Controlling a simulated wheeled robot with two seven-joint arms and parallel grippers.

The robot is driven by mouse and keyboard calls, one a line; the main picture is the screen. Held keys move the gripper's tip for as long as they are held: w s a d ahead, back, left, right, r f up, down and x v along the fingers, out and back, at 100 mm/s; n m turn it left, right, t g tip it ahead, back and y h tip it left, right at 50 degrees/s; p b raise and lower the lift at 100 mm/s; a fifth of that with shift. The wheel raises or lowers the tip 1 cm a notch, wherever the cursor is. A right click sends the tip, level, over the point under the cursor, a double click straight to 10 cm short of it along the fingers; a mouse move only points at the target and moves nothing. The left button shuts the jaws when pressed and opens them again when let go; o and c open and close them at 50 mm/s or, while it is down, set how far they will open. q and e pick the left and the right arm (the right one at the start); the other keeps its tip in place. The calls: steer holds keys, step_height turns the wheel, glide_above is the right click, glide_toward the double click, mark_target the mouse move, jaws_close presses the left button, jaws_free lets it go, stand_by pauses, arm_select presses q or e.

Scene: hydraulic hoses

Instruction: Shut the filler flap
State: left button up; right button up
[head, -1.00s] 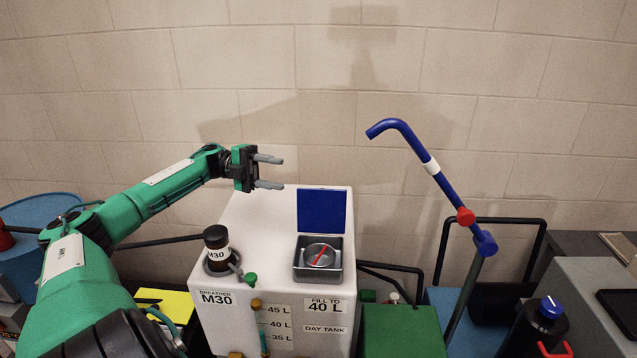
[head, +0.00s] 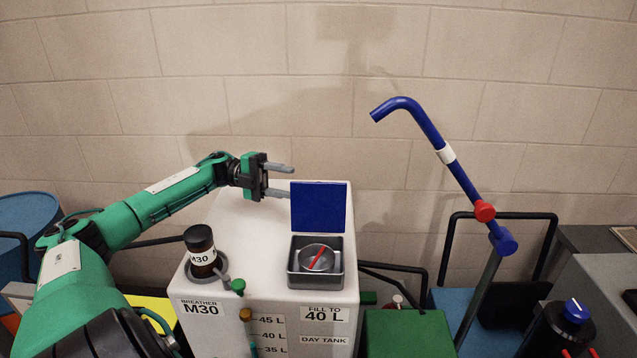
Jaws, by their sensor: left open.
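The filler flap (head: 318,208) is a blue square plate standing upright, open, at the back edge of the grey filler box (head: 316,282). Inside the box is a round metal opening with a red bar (head: 317,257) across it. The box sits on top of the white day tank (head: 255,228). My left gripper (head: 283,180) is open and empty, behind and to the left of the flap, with its fingers pointing right. The lower fingertip is close to the flap's upper left edge; I cannot tell whether they touch. My right gripper is not in view.
A blue pump handle (head: 435,140) rises at the right. A green box (head: 402,334) stands right of the tank. A block wall (head: 330,90) is behind.

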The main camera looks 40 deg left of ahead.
mark_target(319, 189)
arm_select(q)
steer(key=p+x, duration=0.3)
steer(key=x, duration=0.5)
steer(key=shift+a+r, duration=0.1)
steer(key=shift+r, duration=0.05)
steer(key=shift+w+d+p, duration=0.2)
steer(key=shift+d+p, duration=0.15)
steer(key=shift+d, duration=0.25)
steer(key=shift+f, duration=0.2)
steer(key=shift+c, duration=0.9)
steer(key=c, duration=0.7)
jaws_close()
